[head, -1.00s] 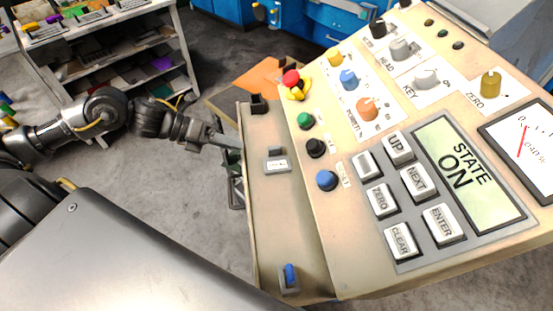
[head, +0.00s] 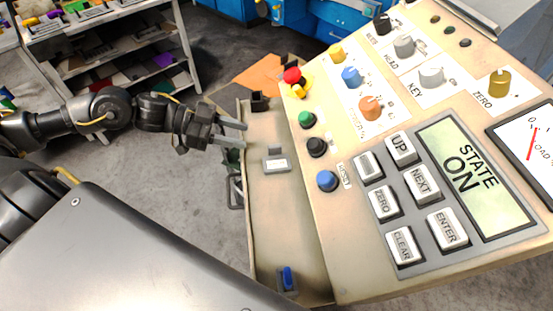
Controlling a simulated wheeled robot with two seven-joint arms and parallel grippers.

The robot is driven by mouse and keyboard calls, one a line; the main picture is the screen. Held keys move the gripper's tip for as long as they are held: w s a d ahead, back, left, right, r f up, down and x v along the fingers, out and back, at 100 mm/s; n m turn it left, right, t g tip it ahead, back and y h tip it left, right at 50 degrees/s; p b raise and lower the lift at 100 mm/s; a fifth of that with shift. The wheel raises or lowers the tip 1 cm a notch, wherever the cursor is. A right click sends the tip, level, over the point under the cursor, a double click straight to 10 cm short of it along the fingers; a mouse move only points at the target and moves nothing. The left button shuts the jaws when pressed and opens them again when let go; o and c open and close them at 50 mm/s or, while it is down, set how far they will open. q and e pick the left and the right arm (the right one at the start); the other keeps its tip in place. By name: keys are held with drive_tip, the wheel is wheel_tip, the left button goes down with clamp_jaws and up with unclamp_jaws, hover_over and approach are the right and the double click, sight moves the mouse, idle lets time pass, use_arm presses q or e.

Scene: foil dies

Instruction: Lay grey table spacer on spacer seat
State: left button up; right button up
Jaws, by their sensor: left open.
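My left gripper (head: 240,136) is open and empty, its two fingers parallel and pointing right, at the left edge of the console's lower ledge. A small grey block with a white label (head: 276,163) is on that ledge, below and right of the fingertips and apart from them. I cannot tell whether it belongs to the spacer seat. No piece can be clearly made out as the grey table spacer. My right gripper is not in view.
The beige console (head: 320,230) fills the right, with knobs, buttons and a screen reading STATE ON. The ledge carries a black bracket (head: 259,101) and a blue switch (head: 287,279). A shelf rack (head: 110,60) stands at upper left. Grey floor lies open below the arm.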

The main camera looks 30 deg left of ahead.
sight(274, 146)
use_arm(q)
drive_tip(key=p+x, duration=0.1)
drive_tip(key=x, duration=0.4)
drive_tip(key=shift+d, duration=0.1)
drive_tip(key=shift+f+p+x, duration=0.15)
drive_tip(key=shift+p+x, duration=0.25)
drive_tip(key=shift+x, duration=1)
drive_tip(key=shift+f+p+x, duration=0.2)
drive_tip(key=shift+p+x, duration=0.15)
drive_tip(key=shift+x, duration=1.1)
drive_tip(key=shift+s, duration=0.1)
drive_tip(key=shift+c, duration=0.2)
clamp_jaws()
